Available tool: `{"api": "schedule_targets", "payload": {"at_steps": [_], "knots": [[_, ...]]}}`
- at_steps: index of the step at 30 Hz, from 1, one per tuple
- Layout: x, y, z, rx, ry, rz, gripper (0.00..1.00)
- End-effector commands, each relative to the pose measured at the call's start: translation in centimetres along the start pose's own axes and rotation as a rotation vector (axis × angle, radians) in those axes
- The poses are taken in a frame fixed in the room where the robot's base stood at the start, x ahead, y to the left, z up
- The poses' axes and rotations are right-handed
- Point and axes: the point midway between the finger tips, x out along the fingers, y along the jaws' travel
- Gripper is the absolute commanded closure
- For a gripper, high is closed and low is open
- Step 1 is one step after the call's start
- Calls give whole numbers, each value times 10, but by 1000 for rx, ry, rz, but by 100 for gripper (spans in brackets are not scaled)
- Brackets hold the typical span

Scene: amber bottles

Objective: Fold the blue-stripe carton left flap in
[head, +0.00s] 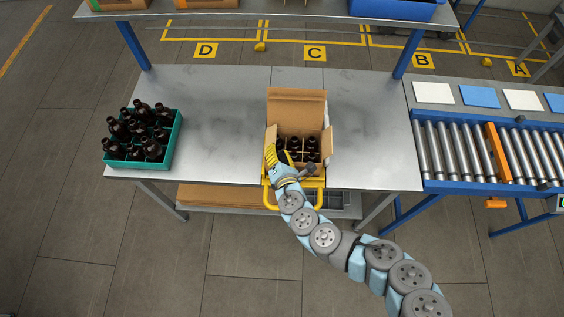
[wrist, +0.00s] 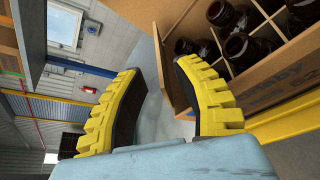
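The open carton (head: 318,173) stands on the metal table with dark bottles in its divided inside; I cannot make out a blue stripe on it. Its tall back flap (head: 297,108) stands up. The left flap (head: 271,135) stands up at its left side, partly hidden by my gripper (head: 270,154). In the wrist view, my gripper (wrist: 160,68) has its yellow fingers apart with nothing held between them. The left flap (wrist: 171,82) shows just behind the right-hand finger, beside the carton wall (wrist: 278,88); I cannot tell whether they touch.
A green crate (head: 174,144) of dark bottles stands at the table's left. The table (head: 225,110) is clear between crate and carton. A yellow frame (head: 318,196) sits at the front edge below the carton. A roller conveyor (head: 465,150) stands at right.

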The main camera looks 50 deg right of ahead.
Motion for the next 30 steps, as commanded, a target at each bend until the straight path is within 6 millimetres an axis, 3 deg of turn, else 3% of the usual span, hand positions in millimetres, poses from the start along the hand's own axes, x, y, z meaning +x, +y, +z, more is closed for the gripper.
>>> {"api": "schedule_targets", "payload": {"at_steps": [18,30], "knots": [[-54,-2,0,2,0,-2,69],[-67,0,0,2,0,0,69]]}}
